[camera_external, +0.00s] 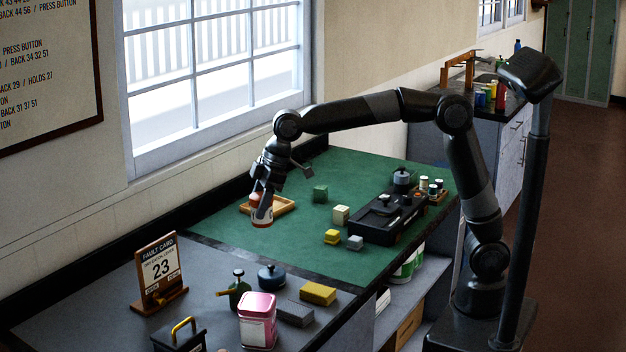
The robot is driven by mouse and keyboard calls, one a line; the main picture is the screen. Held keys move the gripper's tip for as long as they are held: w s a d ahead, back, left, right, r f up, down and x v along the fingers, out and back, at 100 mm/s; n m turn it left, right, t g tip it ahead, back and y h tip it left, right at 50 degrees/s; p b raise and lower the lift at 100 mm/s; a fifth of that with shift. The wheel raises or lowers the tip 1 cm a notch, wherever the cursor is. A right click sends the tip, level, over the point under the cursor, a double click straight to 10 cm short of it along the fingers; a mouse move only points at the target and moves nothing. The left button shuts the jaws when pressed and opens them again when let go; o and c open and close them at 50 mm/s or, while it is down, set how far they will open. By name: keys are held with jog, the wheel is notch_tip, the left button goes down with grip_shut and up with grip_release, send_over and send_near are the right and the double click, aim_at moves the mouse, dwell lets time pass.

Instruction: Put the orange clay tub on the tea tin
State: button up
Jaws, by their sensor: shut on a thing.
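My gripper (264,207) points down at the left part of the green mat and is shut on the orange clay tub (261,224). The tub shows as an orange and white rim below and behind my dark fingers, which hide its middle. I cannot tell whether it touches the mat or hangs just above it. The tea tin (257,322) is pink with a pale label and lid. It stands upright on the grey bench top in the front, apart from my gripper and tub. Its lid top looks clear.
A wooden tray (283,207) lies beside the tub. A fault card stand (159,272) rises left.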

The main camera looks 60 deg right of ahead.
jog(key=s+a+r+n, duration=0.1)
jog(key=s+a, duration=0.5)
send_over(254, 302)
notch_tip(254, 302, down, 7)
jog(key=shift+f, duration=1.9)
jog(key=shift+f, duration=0.1)
jog(key=o, duration=1.2)
jog(key=shift+c, duration=0.2)
jog(key=v, duration=1.2)
jog(key=shift+d, duration=0.15)
jog(key=shift+w, duration=0.15)
